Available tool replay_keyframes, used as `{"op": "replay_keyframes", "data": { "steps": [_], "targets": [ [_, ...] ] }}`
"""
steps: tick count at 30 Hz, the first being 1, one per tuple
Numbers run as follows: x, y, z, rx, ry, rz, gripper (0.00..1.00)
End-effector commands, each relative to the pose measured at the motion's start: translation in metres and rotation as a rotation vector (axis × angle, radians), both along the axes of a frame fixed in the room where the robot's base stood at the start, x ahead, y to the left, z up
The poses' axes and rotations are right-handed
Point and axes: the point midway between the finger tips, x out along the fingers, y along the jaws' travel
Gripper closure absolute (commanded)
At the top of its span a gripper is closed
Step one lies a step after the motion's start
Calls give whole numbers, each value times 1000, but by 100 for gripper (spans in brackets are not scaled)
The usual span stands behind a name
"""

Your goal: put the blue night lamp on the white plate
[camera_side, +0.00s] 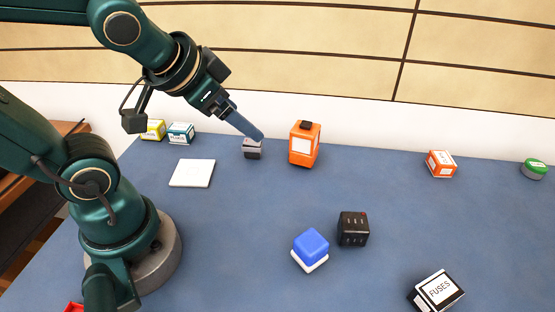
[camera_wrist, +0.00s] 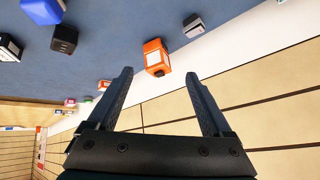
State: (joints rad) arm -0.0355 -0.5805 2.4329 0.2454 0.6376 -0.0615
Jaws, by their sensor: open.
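The blue night lamp (camera_side: 311,246) is a rounded blue cube on a white base, standing on the blue table left of a black cube. It also shows at the top left edge of the wrist view (camera_wrist: 42,9), partly cut off. The white plate (camera_side: 192,173) is a flat white square on the table, near the back left, with nothing on it. My gripper (camera_side: 258,134) is high at the back of the table, well away from the lamp and right of the plate. In the wrist view its two fingers (camera_wrist: 160,80) are apart with nothing held between them.
A black cube (camera_side: 353,229) stands close to the lamp's right. An orange box (camera_side: 305,145) and a small grey and black item (camera_side: 252,149) stand at the back. A fuses box (camera_side: 436,291) lies at front right. The table between plate and lamp is clear.

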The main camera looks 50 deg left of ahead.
Motion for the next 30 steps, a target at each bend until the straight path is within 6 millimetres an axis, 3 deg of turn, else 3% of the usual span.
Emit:
{"op": "replay_keyframes", "data": {
  "steps": [3, 6, 9, 23, 30],
  "targets": [
    [-35, -23, -8, -118, 90, 7, 16],
    [-52, -35, -12, -178, 141, 2, 7],
    [-58, -40, -14, -200, 162, -3, 7],
    [-58, -40, -13, -216, 159, 24, 7],
    [-29, -49, 8, -303, 159, 121, 7]
  ]
}}
